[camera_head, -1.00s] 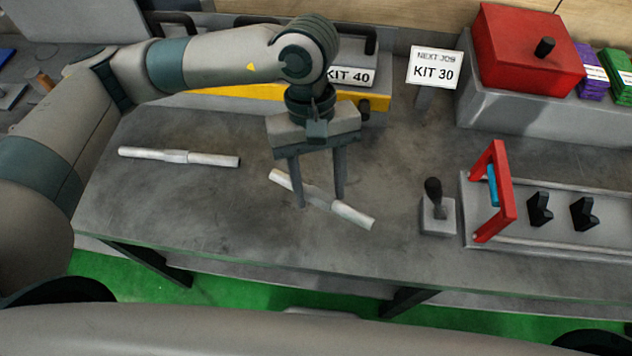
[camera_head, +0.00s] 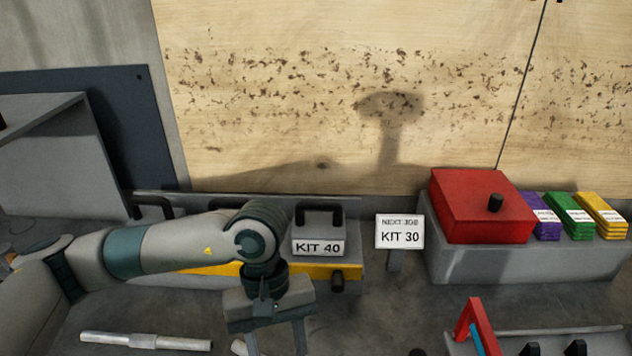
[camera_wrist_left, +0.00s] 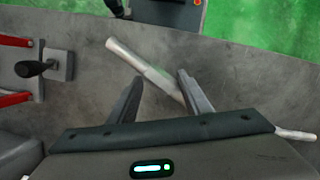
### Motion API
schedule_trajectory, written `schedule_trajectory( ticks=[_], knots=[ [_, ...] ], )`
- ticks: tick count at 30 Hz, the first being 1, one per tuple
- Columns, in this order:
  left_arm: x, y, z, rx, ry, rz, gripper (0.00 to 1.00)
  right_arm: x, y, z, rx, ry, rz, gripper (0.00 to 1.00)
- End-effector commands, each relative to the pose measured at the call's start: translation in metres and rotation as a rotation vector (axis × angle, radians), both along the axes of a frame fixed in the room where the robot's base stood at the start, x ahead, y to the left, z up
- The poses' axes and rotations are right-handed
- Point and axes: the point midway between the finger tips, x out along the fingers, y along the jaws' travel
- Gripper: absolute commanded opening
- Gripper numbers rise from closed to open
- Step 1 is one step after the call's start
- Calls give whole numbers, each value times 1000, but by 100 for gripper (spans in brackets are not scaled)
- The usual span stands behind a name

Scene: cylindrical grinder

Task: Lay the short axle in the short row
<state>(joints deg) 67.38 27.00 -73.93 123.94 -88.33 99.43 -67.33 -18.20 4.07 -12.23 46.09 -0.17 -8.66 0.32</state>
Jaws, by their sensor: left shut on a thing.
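My left gripper (camera_head: 275,343) points down over the workbench, its fingertips cut off by the bottom edge of the head view. In the left wrist view the gripper (camera_wrist_left: 160,80) has its fingers on either side of a light metal axle (camera_wrist_left: 145,62), shut on it though the fingers look well apart. This axle lies slantwise to the fingers, close to the bench; only its end (camera_head: 239,347) shows in the head view. A second, stepped axle (camera_head: 145,341) lies on the bench to the left. I cannot tell which is shorter. No row is clearly identifiable. My right gripper is out of view.
A yellow-fronted unit with a KIT 40 sign (camera_head: 318,248) stands behind the gripper. A KIT 30 sign (camera_head: 400,237), a red box (camera_head: 480,207) and coloured packs (camera_head: 570,215) are at the right. A red-framed fixture (camera_head: 475,325) and a black-knobbed block (camera_wrist_left: 45,67) stand on the bench.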

Motion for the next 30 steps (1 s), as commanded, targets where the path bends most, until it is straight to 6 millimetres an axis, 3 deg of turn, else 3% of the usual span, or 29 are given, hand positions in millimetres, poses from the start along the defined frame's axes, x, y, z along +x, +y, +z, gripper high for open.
schedule_trajectory(
  ticks=[9,15,21,30],
  knots=[
    [42,80,2,7,-4,-156,0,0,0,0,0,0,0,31],
    [58,124,6,3,4,-247,0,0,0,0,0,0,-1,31],
    [63,143,9,-3,10,-293,0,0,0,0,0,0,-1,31],
    [64,145,9,-4,11,-299,0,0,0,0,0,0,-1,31]
  ],
)
